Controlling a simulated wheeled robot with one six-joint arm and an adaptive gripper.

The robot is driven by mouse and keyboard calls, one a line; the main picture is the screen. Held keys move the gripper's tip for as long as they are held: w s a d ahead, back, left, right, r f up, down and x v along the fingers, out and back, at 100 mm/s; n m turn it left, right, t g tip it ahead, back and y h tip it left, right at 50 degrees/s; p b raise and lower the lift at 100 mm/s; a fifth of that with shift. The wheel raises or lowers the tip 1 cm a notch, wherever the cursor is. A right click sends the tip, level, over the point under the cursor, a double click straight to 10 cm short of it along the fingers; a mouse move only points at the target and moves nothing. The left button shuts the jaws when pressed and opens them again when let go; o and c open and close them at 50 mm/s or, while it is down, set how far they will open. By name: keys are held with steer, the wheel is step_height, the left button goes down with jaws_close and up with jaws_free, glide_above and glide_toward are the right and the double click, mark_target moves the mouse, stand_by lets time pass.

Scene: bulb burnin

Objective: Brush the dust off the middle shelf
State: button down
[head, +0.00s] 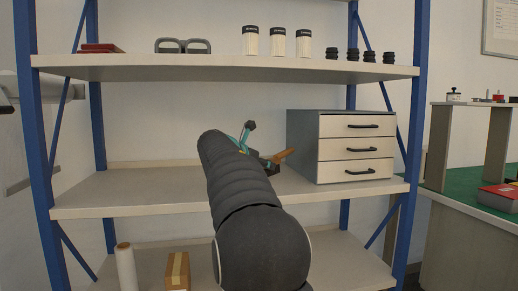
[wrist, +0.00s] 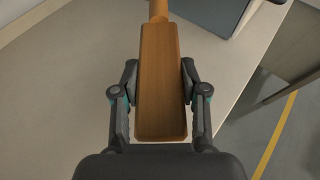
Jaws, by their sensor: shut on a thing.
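My gripper (wrist: 160,82) is shut on a wooden brush (wrist: 160,105), one finger on each side of its flat block. A narrower round part of the brush runs off the top of the wrist view. In the head view, the brush (head: 284,155) sticks out to the right of my gripper, left of the drawer unit, mostly hidden by my arm. The pale middle shelf (head: 120,192) lies below it, and fills much of the wrist view (wrist: 60,90). I cannot make out dust on it. The bristles are not visible, so I cannot tell whether they touch the shelf.
A grey three-drawer unit (head: 318,160) stands on the right of the middle shelf. The shelf's left part is bare. Blue uprights (head: 30,110) frame the rack. The upper shelf (head: 220,68) holds jars and small items. A green-topped bench (head: 465,190) stands at right.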

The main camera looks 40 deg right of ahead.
steer(key=shift+r, duration=2.05)
